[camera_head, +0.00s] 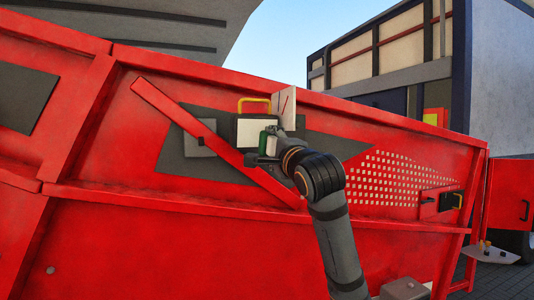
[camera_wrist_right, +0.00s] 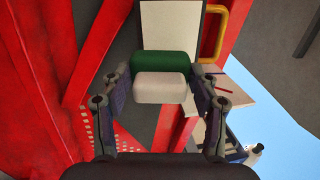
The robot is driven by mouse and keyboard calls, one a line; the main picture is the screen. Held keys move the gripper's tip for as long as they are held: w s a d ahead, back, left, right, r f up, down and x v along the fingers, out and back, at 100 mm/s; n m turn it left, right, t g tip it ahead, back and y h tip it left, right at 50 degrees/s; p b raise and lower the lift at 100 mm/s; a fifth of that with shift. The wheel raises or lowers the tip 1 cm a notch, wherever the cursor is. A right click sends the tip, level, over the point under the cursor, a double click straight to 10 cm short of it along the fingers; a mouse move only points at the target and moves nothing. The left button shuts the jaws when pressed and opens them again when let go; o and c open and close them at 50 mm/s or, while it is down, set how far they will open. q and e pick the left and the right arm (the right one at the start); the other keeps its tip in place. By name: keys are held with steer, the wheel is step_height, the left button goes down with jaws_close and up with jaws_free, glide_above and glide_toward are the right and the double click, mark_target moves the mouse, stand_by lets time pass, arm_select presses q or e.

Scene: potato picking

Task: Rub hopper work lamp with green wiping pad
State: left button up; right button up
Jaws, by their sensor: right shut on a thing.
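The hopper work lamp (camera_head: 247,131) is a pale square panel in a dark frame with a yellow handle on top, mounted on the red hopper's side. It also shows in the right wrist view (camera_wrist_right: 170,27), straight ahead of the gripper. My right gripper (camera_head: 268,147) is at the lamp's lower right and is shut on the green wiping pad (camera_wrist_right: 161,64), which has a pale block on the near side. The pad's green end overlaps the lamp's face in the wrist view; whether they touch I cannot tell. My left gripper is not in view.
The red hopper wall (camera_head: 180,240) fills most of the head view, with a slanted red bar (camera_head: 190,123) crossing left of the lamp. A pale plate (camera_head: 284,107) stands out just right of the lamp. A perforated section (camera_head: 395,183) lies farther right.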

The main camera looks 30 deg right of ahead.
steer(key=shift+s+a+f, duration=0.1)
steer(key=shift+s, duration=0.55)
steer(key=shift+s+f+b, duration=0.1)
steer(key=shift+f+b, duration=0.05)
steer(key=shift+b, duration=0.25)
steer(key=shift+b+v, duration=0.9)
steer(key=shift+v, duration=0.45)
